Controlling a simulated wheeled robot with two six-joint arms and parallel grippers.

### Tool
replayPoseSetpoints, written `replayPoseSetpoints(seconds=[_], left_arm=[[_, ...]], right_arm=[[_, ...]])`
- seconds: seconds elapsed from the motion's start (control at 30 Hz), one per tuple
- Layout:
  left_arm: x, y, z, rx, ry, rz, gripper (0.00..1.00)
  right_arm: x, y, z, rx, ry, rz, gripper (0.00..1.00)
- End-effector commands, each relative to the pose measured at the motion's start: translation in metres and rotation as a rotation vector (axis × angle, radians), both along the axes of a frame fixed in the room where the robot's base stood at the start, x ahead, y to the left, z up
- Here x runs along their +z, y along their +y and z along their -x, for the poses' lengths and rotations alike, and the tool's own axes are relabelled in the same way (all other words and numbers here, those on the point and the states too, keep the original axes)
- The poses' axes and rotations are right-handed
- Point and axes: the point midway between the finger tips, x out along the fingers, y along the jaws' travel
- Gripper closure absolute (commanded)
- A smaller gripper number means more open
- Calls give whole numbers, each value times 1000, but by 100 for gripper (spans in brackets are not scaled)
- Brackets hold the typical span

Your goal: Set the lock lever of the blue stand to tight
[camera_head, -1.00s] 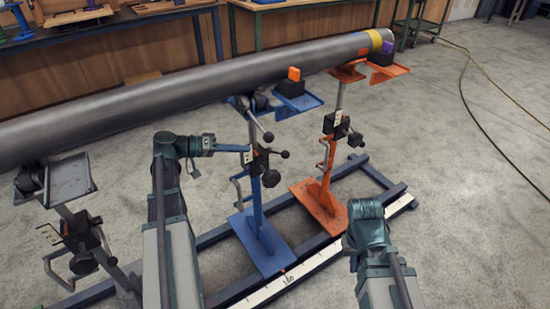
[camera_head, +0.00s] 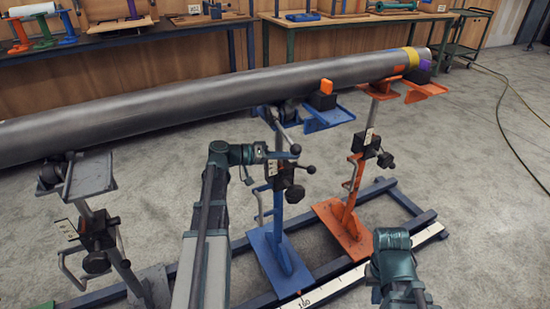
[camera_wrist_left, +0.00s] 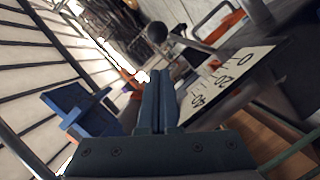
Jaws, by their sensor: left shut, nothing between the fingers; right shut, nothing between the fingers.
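The blue stand (camera_head: 283,250) stands upright under the long grey pipe (camera_head: 190,98). Its column carries a black clamp block, a slanted lever ending in a black ball knob (camera_head: 295,149), and more black knobs to the right and below. I cannot tell for sure which is the lock lever. My left gripper (camera_head: 278,155) is shut and empty, pointing right at the column just below the slanted lever. In the left wrist view its closed fingers (camera_wrist_left: 158,100) lie below a ball-ended lever (camera_wrist_left: 157,32), apart from it. My right wrist shows at lower right; its fingers are hidden.
An orange stand (camera_head: 342,225) is to the right and a grey stand (camera_head: 97,240) to the left, on a blue rail frame with a white scale. The blue stand's tray (camera_head: 327,117) juts out above. Open floor lies at right.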

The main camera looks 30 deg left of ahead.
Motion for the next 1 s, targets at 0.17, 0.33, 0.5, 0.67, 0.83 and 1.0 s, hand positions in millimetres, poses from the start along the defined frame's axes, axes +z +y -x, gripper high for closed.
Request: replayPoseSetpoints(seconds=[0.17, 0.33, 0.5, 0.67, 0.83, 1.0], left_arm=[[-17, -20, 4, 0, 0, 0, 100], [-20, -27, 4, 1, 0, -1, 100], [-20, -28, 4, 1, 0, 0, 100], [-19, -28, 4, 1, 0, 0, 100], [-28, -34, 10, 0, -44, -56, 100], [-52, -45, 19, 1, -156, -203, 100]], right_arm=[[-16, 0, 0, 2, -1, 0, 100], [-20, 0, 0, 3, 0, -1, 100], [-20, 0, 0, 4, 0, -1, 100], [-19, 0, 0, 3, 0, -1, 100], [-25, 0, 0, 4, 0, -1, 100], [-40, 1, 0, 6, 0, -4, 100]])
